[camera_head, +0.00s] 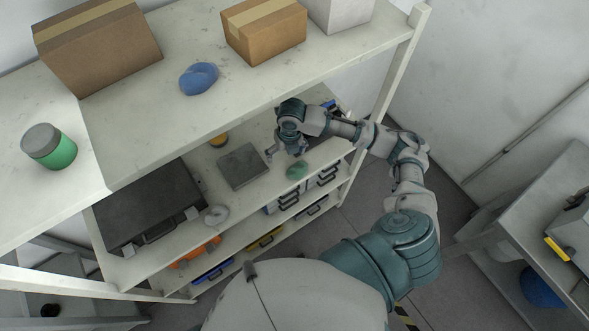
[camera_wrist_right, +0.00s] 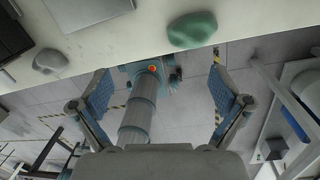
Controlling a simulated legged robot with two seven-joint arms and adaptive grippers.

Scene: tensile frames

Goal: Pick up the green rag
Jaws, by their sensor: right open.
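The green rag (camera_head: 297,171) is a small crumpled lump on the second shelf (camera_head: 262,190), near its front edge. In the right wrist view the green rag (camera_wrist_right: 192,30) lies on the shelf at the top, right of centre, beyond the fingertips. My right gripper (camera_head: 285,152) hangs over that shelf, just behind and to the left of the rag in the head view. In the wrist view its two fingers (camera_wrist_right: 160,85) are spread wide with nothing between them. It appears apart from the rag. My left gripper is not in view.
A grey rag (camera_head: 216,214), a dark case (camera_head: 150,205) and a grey flat box (camera_head: 242,166) share the shelf. The top shelf (camera_head: 150,120) overhangs it, with cardboard boxes, a blue rag (camera_head: 199,78) and a green jar (camera_head: 48,147). A post (camera_head: 385,90) stands at the right.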

